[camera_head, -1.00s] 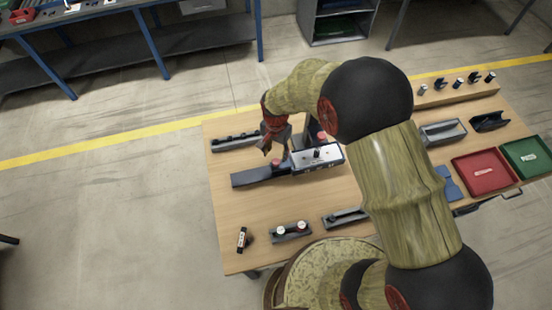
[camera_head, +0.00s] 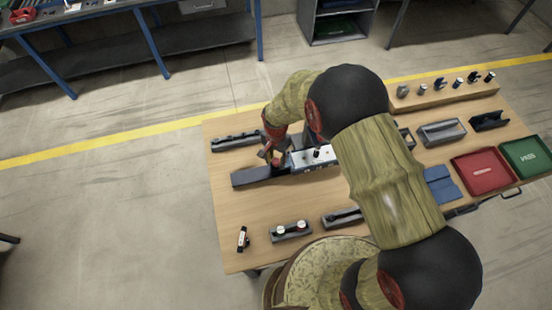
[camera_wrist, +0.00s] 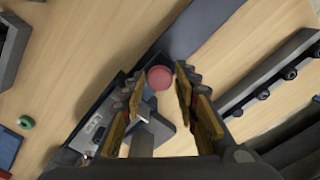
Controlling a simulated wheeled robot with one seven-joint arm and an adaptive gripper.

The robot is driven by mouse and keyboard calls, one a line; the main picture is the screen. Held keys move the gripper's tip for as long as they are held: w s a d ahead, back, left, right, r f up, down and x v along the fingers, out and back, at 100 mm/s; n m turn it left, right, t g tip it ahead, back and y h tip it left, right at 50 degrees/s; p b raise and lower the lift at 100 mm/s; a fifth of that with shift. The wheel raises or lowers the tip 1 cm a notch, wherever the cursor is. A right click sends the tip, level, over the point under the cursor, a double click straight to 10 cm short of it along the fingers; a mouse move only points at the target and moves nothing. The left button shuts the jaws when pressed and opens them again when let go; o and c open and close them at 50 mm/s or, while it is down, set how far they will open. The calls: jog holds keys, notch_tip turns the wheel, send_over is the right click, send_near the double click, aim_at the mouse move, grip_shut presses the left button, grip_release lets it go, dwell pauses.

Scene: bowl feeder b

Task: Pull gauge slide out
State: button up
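The gauge is a grey block with a pale top (camera_head: 318,157), with a long dark slide bar (camera_head: 250,176) reaching out to its left. In the wrist view a round red knob (camera_wrist: 159,77) sits where the dark bar (camera_wrist: 200,25) meets the block (camera_wrist: 97,125). My gripper (camera_head: 273,158) is low over the knob, pointing down. In the wrist view its two fingers (camera_wrist: 161,73) are apart, one on each side of the knob; contact is not clear. In the head view the knob cannot be told apart from my red gripper parts.
A dark rail with several round pieces (camera_head: 236,140) lies behind the bar. Two white-topped parts in a holder (camera_head: 291,231) and a small upright part (camera_head: 242,239) stand in front. Red (camera_head: 484,174) and green (camera_head: 527,156) trays are at the right. Bare wood lies left and front.

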jog(key=c, duration=0.6)
grip_shut()
jog(key=shift+a, duration=0.1)
jog(key=s+a+b, duration=0.2)
jog(key=a, duration=1)
jog(key=s+a+b, duration=0.2)
jog(key=a+b, duration=0.1)
jog(key=a, duration=0.8)
jog(key=shift+s+a, duration=0.35)
jog(key=shift+a, duration=0.05)
jog(key=shift+r, duration=0.1)
jog(key=o, duration=1)
grip_release()
jog(key=shift+a, duration=0.1)
notch_tip(320, 180, up, 12)
jog(key=shift+f, duration=0.1)
